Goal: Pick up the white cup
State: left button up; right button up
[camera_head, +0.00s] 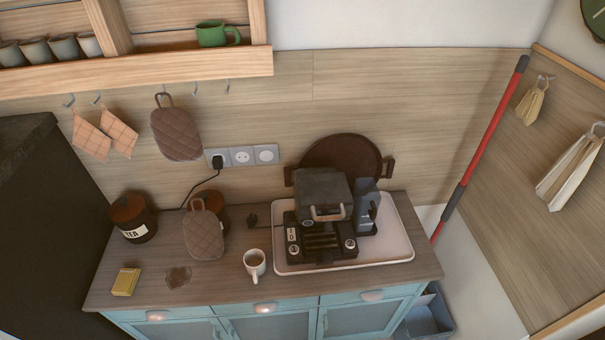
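A white cup (255,265) stands upright on the wooden counter, left of the white tray and near the counter's front edge. Its handle is on the lower side, towards the front. The inside of the cup looks brownish; I cannot tell if that is liquid. Neither of my grippers shows in the head view.
A coffee machine (322,215) stands on the white tray (398,246), close right of the cup. Blue drawers (270,326) are below.

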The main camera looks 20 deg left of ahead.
aim_at(255, 260)
jog(key=j+u, duration=0.25)
jog(key=u, duration=0.2)
jog(key=j+u, duration=0.3)
jog(key=u, duration=0.15)
jog(key=i+l, duration=0.05)
